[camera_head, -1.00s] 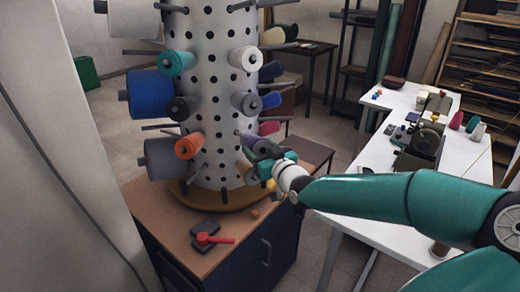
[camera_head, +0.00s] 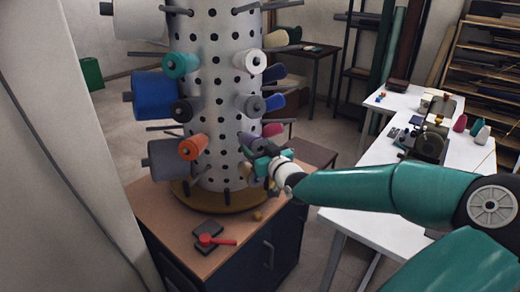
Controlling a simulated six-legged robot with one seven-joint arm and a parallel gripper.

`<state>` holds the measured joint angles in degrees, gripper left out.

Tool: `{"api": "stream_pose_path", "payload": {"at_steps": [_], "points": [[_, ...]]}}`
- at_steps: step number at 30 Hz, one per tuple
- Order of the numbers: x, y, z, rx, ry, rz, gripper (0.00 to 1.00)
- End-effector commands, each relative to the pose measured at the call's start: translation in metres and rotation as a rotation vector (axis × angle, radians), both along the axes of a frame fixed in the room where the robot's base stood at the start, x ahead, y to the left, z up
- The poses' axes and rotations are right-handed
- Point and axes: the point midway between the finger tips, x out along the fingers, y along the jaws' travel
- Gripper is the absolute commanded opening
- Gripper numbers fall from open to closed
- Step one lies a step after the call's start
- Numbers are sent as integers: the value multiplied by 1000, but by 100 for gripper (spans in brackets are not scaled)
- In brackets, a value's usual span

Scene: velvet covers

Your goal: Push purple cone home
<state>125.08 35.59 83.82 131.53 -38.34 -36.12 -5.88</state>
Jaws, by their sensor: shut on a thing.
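The purple cone (camera_head: 249,140) is on the lower right of the white perforated column (camera_head: 216,100), lying sideways against it and partly covered by my gripper. My teal gripper (camera_head: 263,158) is at the cone's outer side, close to the column, with its jaws shut on the cone. The fingertips are small and overlap the cone, so the exact contact is hard to see. How far the cone sits on its peg is hidden.
Orange (camera_head: 193,147), teal (camera_head: 180,65), blue (camera_head: 152,93), grey and white spools stick out around the column. It stands on a round base on a wooden cabinet (camera_head: 150,195) with a red-handled tool (camera_head: 216,241). A white table (camera_head: 350,215) lies under my arm.

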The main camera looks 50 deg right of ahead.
Motion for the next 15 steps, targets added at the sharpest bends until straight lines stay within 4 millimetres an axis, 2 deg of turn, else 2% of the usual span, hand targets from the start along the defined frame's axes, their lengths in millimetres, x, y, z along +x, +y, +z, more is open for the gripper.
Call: {"api": "stream_pose_path", "payload": {"at_steps": [15], "points": [[18,-5,-3,1,0,1,37]]}}
